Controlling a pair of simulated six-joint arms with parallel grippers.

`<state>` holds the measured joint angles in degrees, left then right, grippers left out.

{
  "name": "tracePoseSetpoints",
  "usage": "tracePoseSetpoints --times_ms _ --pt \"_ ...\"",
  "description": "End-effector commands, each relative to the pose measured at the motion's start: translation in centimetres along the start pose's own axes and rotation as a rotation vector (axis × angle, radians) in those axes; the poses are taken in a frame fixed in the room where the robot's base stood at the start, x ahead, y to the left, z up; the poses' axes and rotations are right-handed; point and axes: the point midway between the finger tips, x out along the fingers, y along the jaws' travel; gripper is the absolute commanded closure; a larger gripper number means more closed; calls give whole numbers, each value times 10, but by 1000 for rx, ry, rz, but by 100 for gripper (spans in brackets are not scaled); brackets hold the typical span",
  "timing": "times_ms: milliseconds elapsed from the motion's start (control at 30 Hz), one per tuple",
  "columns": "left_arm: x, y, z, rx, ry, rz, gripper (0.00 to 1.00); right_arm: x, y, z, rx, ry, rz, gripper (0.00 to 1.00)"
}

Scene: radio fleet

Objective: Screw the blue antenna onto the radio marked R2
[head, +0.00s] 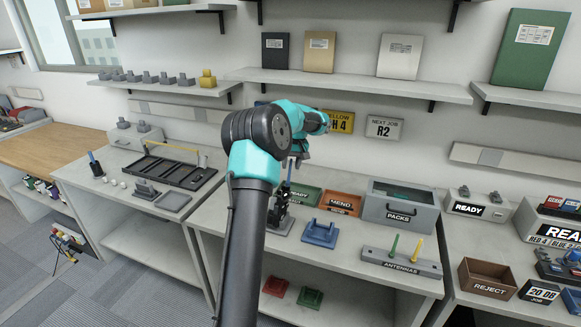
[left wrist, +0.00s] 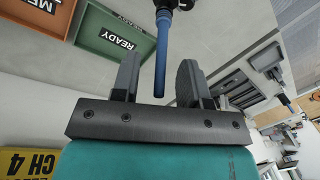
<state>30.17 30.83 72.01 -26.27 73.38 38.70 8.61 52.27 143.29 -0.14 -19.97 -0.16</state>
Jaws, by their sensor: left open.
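The blue antenna (head: 290,172) stands upright on the dark radio (head: 279,214) at the middle bench; no marking on that radio is legible. In the left wrist view the blue antenna (left wrist: 160,62) hangs between the fingers, its top joined to a black part (left wrist: 172,4). My left gripper (head: 296,160) is just above the radio, partly hidden by its own wrist. In the left wrist view the left gripper (left wrist: 158,75) is open, with gaps on both sides of the antenna. Whether the antenna is threaded in is unclear. My right gripper is not in view.
An antenna rack (head: 375,258) holds a green and a yellow antenna. A blue cradle (head: 320,234), a green READY tray (head: 306,196), an orange MEND tray (head: 342,204) and a grey PACKS box (head: 400,213) stand nearby. A wall sign (head: 384,127) reads NEXT JOB R2.

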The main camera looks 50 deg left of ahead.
Motion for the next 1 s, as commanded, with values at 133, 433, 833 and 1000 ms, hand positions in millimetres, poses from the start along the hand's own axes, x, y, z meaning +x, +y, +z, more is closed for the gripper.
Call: tracePoseSetpoints --times_ms 133,433,833,1000 --pt "10 -1 0 0 0 0 59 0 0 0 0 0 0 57" --pt "12 0 0 0 0 0 59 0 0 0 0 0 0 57" --pt "12 0 0 0 0 0 96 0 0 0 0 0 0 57" --pt "12 0 0 0 0 0 100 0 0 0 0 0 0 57"
